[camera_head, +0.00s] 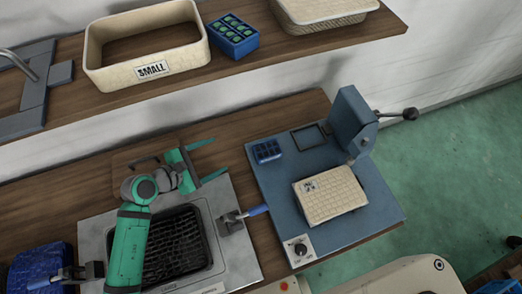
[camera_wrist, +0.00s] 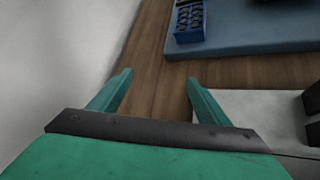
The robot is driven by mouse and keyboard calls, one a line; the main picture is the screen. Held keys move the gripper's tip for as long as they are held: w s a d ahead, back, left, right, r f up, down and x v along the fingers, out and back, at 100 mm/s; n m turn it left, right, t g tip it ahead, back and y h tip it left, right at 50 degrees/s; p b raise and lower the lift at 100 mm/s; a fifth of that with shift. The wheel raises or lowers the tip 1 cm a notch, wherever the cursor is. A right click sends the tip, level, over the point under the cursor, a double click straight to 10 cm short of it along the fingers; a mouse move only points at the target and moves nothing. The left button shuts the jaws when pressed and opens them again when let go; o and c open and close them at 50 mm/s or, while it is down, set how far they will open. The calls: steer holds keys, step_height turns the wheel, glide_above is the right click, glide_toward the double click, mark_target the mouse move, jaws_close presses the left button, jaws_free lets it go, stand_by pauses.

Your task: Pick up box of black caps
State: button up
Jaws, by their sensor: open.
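The box of black caps (camera_head: 267,152) is a small blue box with dark round caps in its compartments. It sits on the left back part of the blue base plate of a press (camera_head: 349,125). In the wrist view the box (camera_wrist: 190,22) shows at the top, right of centre, ahead of the fingers. My gripper (camera_head: 221,156) is open and empty, left of the box, with its green fingers pointing toward it. In the wrist view my gripper (camera_wrist: 160,77) has bare wooden bench between its fingers, and it is apart from the box.
A cream tray (camera_head: 332,194) lies on the press plate. A metal panel with a black basket (camera_head: 176,246) is under my arm. The shelf above holds a bin marked SMALL (camera_head: 147,45) and a blue box of green caps (camera_head: 233,37). A white wall (camera_wrist: 55,65) stands on the left in the wrist view.

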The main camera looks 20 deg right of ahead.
mark_target(268, 149)
steer(key=d+f+g, duration=0.1)
steer(key=d, duration=0.5)
steer(key=s+d+f+n+g+h, duration=0.1)
steer(key=d+g, duration=0.1)
steer(key=d, duration=0.4)
steer(key=d+f+g+h, duration=0.1)
steer(key=d+g, duration=0.1)
steer(key=d, duration=0.4)
steer(key=shift+s+n, duration=0.25)
steer(key=shift+n, duration=0.15)
steer(key=c, duration=1.2)
steer(key=shift+c, duration=0.2)
